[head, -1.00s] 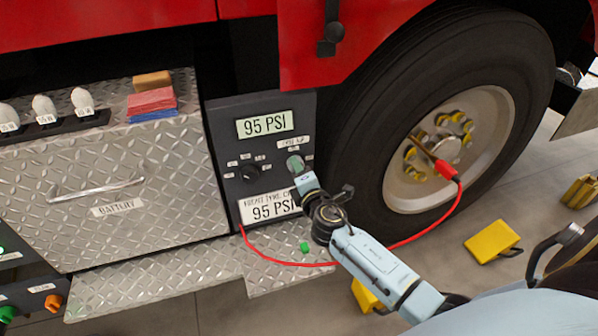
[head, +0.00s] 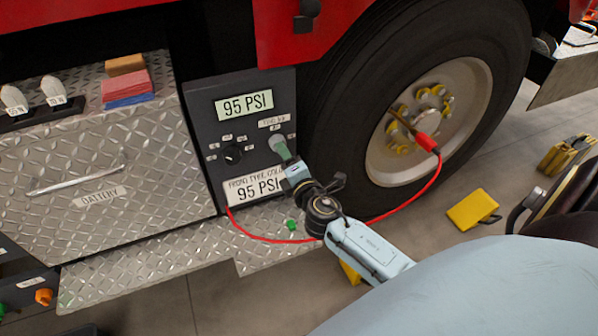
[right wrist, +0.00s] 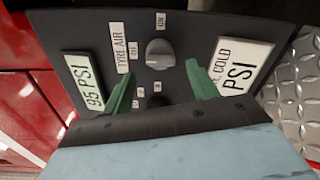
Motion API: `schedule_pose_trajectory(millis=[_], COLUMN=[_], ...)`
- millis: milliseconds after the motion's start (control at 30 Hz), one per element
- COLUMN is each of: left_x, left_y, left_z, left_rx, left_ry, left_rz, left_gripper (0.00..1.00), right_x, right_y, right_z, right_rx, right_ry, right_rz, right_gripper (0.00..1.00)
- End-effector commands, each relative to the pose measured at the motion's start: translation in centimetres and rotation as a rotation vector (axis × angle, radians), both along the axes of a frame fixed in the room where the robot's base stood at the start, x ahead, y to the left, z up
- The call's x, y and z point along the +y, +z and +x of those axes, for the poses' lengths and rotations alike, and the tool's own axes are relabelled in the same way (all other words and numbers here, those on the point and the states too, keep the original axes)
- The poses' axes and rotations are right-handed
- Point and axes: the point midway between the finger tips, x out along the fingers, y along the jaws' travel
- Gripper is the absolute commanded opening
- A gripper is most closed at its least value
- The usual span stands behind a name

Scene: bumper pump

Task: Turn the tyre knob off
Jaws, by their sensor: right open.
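The tyre knob (right wrist: 160,54) is a grey round knob on the dark control panel (head: 203,110), beside a "TYRE AIR" label (right wrist: 123,46). In the right wrist view it lies between and just beyond the green fingertips of my right gripper (right wrist: 160,72), apart from them as far as I can tell. The gripper is open and empty. I cannot read the knob's exact setting. My left gripper is not in view.
A black knob (head: 231,154) sits left of the tyre knob, between two "95 PSI" displays. A red hose (head: 432,190) runs from the panel's bottom to the wheel (head: 440,110). A battery drawer (head: 110,170) stands left; yellow chocks (head: 472,210) lie on the floor.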

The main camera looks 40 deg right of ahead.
Motion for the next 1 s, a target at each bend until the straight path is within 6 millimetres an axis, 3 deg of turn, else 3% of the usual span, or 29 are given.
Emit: schedule_pose_trajectory(millis=[200,400,600,1000], left_x=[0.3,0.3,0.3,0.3], left_y=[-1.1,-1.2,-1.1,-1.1], left_z=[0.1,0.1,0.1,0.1], left_rx=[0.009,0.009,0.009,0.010], left_ry=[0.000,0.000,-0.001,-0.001], left_rz=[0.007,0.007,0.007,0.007], left_gripper=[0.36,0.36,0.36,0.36], right_x=[1.1,1.8,2.0,2.0], right_y=[0.3,0.5,0.7,0.7], right_z=[-4.8,-7.6,-8.5,-8.5], right_rx=[0.003,-0.001,-0.003,-0.002], right_ry=[-0.002,-0.002,-0.002,-0.001], right_rz=[0.001,0.001,-0.001,-0.001], right_gripper=[0.59,0.59,0.59,0.59])
